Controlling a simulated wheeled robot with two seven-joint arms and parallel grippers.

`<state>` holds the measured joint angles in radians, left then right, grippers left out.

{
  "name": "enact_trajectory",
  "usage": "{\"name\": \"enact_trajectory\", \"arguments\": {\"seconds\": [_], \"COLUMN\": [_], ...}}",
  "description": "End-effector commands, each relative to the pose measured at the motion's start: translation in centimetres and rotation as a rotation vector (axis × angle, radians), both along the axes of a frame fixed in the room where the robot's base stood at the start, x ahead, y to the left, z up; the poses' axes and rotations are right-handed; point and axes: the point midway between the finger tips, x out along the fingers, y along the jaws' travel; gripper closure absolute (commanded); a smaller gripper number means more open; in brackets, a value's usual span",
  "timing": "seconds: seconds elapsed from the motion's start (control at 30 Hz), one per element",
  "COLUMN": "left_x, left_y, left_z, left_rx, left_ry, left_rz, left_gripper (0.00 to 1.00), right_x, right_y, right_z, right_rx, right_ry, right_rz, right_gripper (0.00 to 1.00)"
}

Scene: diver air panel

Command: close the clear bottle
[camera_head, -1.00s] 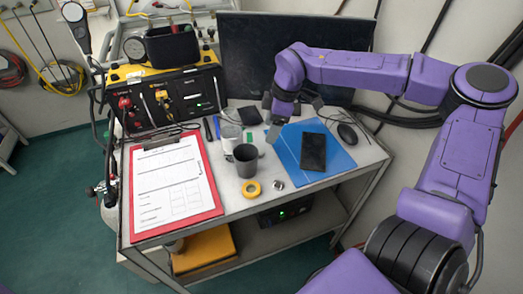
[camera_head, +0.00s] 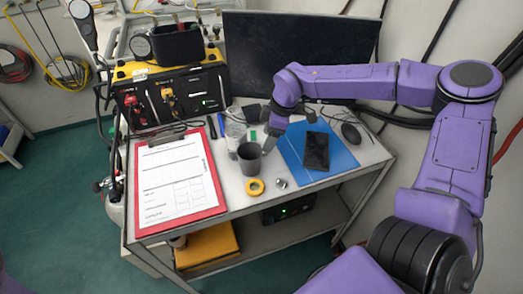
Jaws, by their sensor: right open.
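A clear bottle (camera_head: 235,133) stands on the table behind the dark grey mug (camera_head: 249,162), which hides its lower part. I cannot make out the bottle's mouth. A small silver round piece (camera_head: 281,183), possibly a cap, lies on the table right of the yellow tape roll (camera_head: 255,187). My right gripper (camera_head: 267,147) points down just right of the mug and bottle, above the left edge of the blue mat. It is open, and I see nothing in it. Whether it touches the mug is unclear. My left gripper is out of view.
A red clipboard (camera_head: 218,204) fills the table's left side. The air panel (camera_head: 172,98) and a monitor (camera_head: 300,50) stand behind. Bare table remains near the front.

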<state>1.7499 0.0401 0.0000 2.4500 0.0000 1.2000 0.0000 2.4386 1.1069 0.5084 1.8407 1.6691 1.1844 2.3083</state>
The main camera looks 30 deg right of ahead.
Motion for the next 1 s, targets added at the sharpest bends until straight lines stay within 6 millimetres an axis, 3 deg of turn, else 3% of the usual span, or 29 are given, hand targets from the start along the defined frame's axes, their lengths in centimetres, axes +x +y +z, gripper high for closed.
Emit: {"name": "enact_trajectory", "arguments": {"seconds": [0.23,0.37,0.73,0.77,0.9,0.93,1.0], "left_x": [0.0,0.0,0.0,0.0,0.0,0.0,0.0], "left_y": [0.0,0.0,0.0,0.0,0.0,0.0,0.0], "left_z": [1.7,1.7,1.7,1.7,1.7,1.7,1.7], "left_rx": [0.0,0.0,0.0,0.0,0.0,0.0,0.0], "left_ry": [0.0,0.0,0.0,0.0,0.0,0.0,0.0], "left_rz": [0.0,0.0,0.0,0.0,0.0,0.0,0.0], "left_gripper": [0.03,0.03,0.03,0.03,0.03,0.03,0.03], "right_x": [0.7,1.0,1.1,1.1,1.1,1.1,1.1], "right_y": [0.7,1.0,1.0,1.0,1.0,1.0,1.0], "right_z": [-2.8,-4.5,-4.9,-4.9,-4.9,-4.9,-4.9], "right_rx": [-0.003,-0.002,0.0,0.0,0.0,0.0,0.0], "right_ry": [0.006,0.003,-0.001,-0.001,-0.001,-0.001,-0.001], "right_rz": [0.002,-0.001,-0.001,-0.001,-0.001,-0.001,-0.001], "right_gripper": [0.32,0.32,0.32,0.39,0.84,0.9,0.91]}}
